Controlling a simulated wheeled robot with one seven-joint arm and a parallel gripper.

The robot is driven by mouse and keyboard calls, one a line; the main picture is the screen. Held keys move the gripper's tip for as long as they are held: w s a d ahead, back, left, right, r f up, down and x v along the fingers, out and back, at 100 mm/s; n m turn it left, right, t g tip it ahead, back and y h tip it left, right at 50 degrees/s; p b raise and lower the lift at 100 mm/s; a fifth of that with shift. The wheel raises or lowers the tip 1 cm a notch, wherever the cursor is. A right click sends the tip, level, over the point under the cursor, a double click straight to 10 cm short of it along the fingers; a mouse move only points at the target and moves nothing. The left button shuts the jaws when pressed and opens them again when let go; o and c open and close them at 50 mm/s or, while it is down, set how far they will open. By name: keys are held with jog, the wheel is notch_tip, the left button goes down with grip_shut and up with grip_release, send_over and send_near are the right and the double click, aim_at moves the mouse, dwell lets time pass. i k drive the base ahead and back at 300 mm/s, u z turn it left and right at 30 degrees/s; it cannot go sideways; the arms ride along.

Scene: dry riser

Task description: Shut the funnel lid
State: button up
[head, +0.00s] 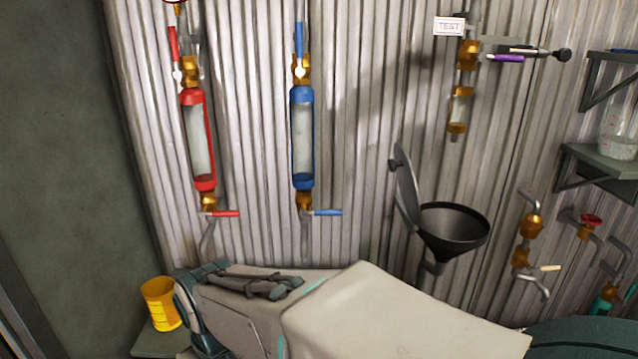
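The black funnel (452,238) is fixed at the corrugated wall, right of centre. Its round mouth faces up and is uncovered. The funnel lid (407,188) stands raised, nearly upright, at the left side of the rim, with a small dark knob (393,164) on its left face. My arm lies across the bottom of the picture, below and left of the funnel. A dark part that looks like my gripper (270,286) shows at the arm's left end, well apart from the lid. Its fingers are too unclear to tell open from shut.
A red cylinder (198,140) and a blue cylinder (302,137) with levers hang left of the funnel. Brass valves (531,226) stand close on its right. A TEST sign (449,26) and pipe are above. A yellow cup (160,303) stands lower left. A shelf (601,160) juts out right.

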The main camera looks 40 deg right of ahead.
aim_at(401, 165)
jog(key=z, duration=1.9)
jog(key=k, duration=0.45)
jog(key=u, duration=0.8)
jog(key=i, duration=0.8)
jog(key=z, duration=0.25)
